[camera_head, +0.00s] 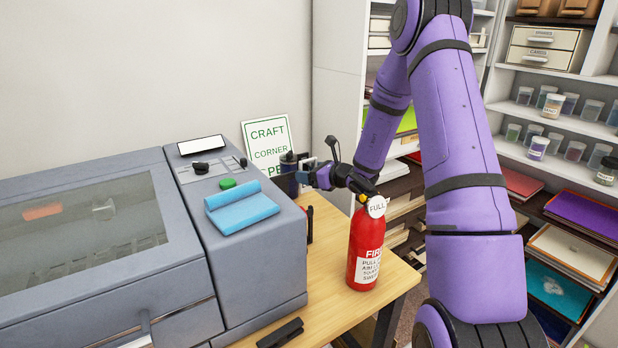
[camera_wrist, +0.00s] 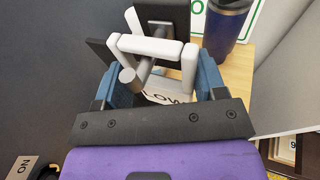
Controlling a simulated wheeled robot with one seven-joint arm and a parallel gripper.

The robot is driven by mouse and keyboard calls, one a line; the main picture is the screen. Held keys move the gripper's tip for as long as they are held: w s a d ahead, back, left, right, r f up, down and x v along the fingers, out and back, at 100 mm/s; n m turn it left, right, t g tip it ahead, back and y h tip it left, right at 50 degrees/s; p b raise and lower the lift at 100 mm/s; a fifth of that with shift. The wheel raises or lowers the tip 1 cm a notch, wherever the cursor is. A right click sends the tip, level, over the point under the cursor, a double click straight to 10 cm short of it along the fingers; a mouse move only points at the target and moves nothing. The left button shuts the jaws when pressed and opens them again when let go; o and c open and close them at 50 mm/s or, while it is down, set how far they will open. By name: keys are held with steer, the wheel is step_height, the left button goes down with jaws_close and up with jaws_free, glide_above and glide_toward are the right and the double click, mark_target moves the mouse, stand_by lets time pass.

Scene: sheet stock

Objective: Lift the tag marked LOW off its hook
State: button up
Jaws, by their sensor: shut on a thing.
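The tag marked LOW (camera_wrist: 168,97) shows in the wrist view between my fingers, its lower part hidden by my gripper body. Above it is a pale grey loop-like handle (camera_wrist: 150,46), close around a grey peg (camera_wrist: 132,79) that seems to be the hook. My gripper (camera_wrist: 155,68) has a blue-padded finger on each side and is shut on the tag. Whether the tag bears on the hook I cannot tell. In the head view my gripper (camera_head: 300,174) is at the machine's right rear edge; the tag is not readable there.
A dark blue tumbler (camera_wrist: 228,25) stands close beside my gripper. A red fire extinguisher (camera_head: 366,250) with a FULL tag stands on the wooden table (camera_head: 390,283), close to my arm. The grey machine (camera_head: 255,270) carries a folded blue cloth (camera_head: 242,212). Shelves fill the right.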

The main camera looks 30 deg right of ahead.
mark_target(309, 162)
steer(key=shift+a+r, duration=0.1)
steer(key=shift+r, duration=0.05)
steer(key=shift+r, duration=1.5)
steer(key=shift+s, duration=0.1)
steer(key=s, duration=1)
steer(key=shift+d, duration=0.2)
steer(key=s, duration=0.8)
steer(key=shift+d, duration=0.15)
steer(key=shift+w, duration=0.1)
stand_by(0.3)
